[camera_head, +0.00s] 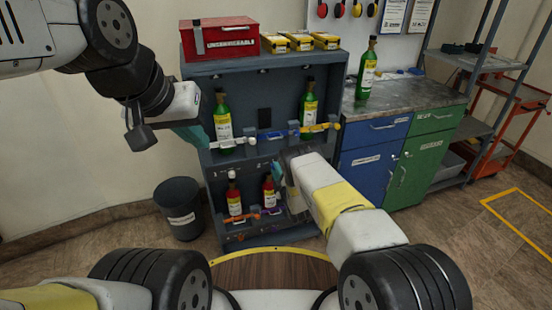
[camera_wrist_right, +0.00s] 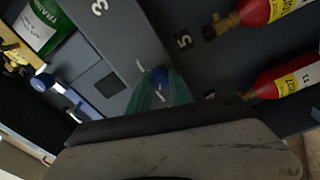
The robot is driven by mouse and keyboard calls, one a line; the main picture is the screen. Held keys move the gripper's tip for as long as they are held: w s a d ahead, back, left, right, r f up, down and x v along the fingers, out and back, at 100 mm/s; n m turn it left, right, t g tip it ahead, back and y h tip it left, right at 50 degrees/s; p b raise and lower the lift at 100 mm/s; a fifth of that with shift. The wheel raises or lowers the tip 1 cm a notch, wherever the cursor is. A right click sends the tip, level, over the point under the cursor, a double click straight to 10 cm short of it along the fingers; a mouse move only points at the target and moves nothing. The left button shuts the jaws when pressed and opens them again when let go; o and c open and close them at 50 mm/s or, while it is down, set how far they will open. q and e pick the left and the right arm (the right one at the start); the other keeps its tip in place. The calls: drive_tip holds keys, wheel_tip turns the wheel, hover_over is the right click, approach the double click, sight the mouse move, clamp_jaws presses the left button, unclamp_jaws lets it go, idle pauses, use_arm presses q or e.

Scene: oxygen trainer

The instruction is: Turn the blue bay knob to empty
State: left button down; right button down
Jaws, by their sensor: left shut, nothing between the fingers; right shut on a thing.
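The blue bay knob (camera_wrist_right: 158,76) is on the grey front strip of the rack in the right wrist view. The teal fingertips of my right gripper (camera_wrist_right: 161,92) are shut around it; they cover part of it, and I cannot tell its setting. In the head view my right gripper (camera_head: 281,176) is at the rack below the blue clamp (camera_head: 293,129), and hides the knob. No bottle stands in the middle bay behind this clamp. My left gripper (camera_head: 194,133) is shut and empty, by the rack's left side near the white clamp (camera_head: 226,144).
Green bottles (camera_head: 223,122) stand in the white and yellow clamp bays. Red bottles (camera_head: 234,197) stand on the lower shelf close to my right gripper. A grey bin (camera_head: 180,212) stands left of the rack; a workbench (camera_head: 410,94) with another green bottle (camera_head: 367,70) stands right.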

idle(0.4)
drive_tip(key=c, duration=1.2)
unclamp_jaws()
drive_tip(key=v, duration=0.8)
drive_tip(key=shift+a, duration=0.1)
